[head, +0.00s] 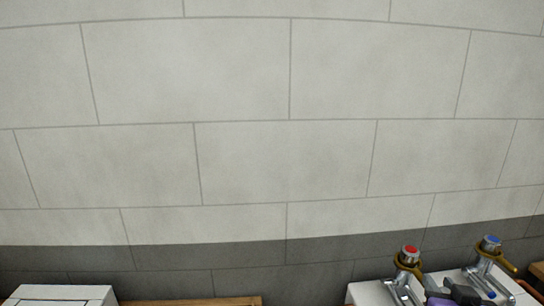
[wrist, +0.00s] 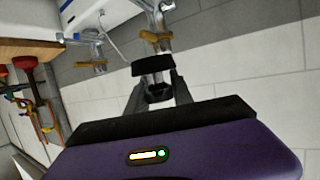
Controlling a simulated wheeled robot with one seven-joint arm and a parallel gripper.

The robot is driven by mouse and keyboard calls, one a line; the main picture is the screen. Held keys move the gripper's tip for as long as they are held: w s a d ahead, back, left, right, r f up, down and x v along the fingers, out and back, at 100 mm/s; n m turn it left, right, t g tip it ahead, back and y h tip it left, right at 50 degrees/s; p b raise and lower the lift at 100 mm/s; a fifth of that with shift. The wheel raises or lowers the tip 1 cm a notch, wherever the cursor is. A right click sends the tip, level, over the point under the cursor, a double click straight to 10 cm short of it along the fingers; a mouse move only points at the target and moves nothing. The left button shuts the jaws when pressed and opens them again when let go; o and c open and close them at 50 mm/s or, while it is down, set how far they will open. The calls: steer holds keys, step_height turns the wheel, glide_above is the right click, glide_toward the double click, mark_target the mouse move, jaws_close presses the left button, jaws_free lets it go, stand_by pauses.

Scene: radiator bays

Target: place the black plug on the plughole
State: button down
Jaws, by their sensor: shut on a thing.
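The black plug (wrist: 153,65) is a dark disc at the tips of my gripper (wrist: 158,88) in the wrist view. The gripper's grey fingers are shut on it. In the head view my gripper (head: 447,288) shows purple and grey at the bottom edge, in front of a white basin (head: 369,294) and between its two taps. I cannot make out the plug there. One tap has a red top (head: 409,250), the other a blue top (head: 490,242). The plughole is not visible in either view.
Brass-coloured fittings sit at the taps, one being a brass handle (wrist: 152,37) close beyond the plug in the wrist view. A red object (wrist: 25,62) and coloured items hang at the left there. A white unit (head: 62,294) and a wooden top (head: 190,301) stand left in the head view.

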steer(key=w+a+f+n+y, duration=0.2)
steer(key=w+a+f+y, duration=0.1)
steer(key=a+f, duration=0.5)
steer(key=s+a+f+n, duration=0.1)
steer(key=s+a+f, duration=0.2)
steer(key=f, duration=0.3)
steer(key=s+a+f+y, duration=0.1)
steer(key=s+a+f, duration=0.2)
steer(key=s+f, duration=0.2)
steer(key=s+a+f+n+t+y, duration=0.1)
steer(key=s+a+f, duration=0.2)
steer(key=f, duration=0.6)
steer(key=shift+s+a+f+n, duration=0.15)
steer(key=shift+s+f+n, duration=0.15)
steer(key=shift+s, duration=0.15)
